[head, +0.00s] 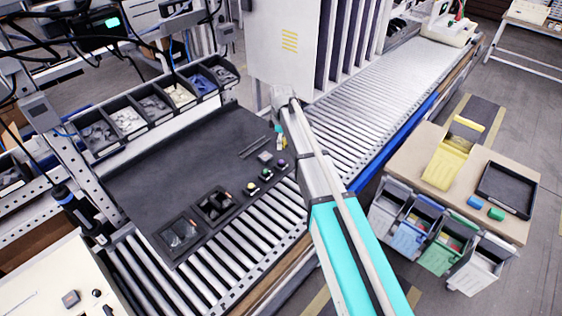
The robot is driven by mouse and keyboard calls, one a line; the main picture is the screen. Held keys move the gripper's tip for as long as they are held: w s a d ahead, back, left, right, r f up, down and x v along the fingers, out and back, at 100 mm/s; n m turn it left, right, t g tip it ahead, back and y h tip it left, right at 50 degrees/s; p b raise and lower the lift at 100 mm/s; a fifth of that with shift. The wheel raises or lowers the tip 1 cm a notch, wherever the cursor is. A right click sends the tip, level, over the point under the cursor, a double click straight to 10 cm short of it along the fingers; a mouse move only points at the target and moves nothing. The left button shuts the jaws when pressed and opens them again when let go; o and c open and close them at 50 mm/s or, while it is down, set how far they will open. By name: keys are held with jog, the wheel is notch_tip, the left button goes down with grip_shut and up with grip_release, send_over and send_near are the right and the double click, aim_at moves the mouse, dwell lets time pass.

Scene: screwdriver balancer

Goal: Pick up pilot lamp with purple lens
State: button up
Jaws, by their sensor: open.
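The pilot lamp with a purple lens (281,162) is a small dark part with a purple top. It stands on the dark work mat (170,170), near its right edge, close beside my arm.
Two black trays (181,236) with small parts lie at the mat's front edge. A small grey block (265,156) and thin rods (253,147) lie near the lamps. A row of parts bins (128,119) stands behind. The mat's left and middle are clear.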

aim_at(282, 161)
jog(key=shift+a, duration=0.1)
dwell(0.4)
notch_tip(282, 161, down, 8)
jog(key=b, duration=0.8)
jog(key=shift+w+f+b, duration=0.1)
jog(key=shift+f+b, duration=0.15)
jog(key=shift+b, duration=0.1)
jog(key=shift+f+b, duration=2.6)
jog(key=shift+c, duration=0.3)
jog(key=c, duration=1.1)
jog(key=shift+w+r, duration=0.1)
jog(key=shift+r, duration=0.05)
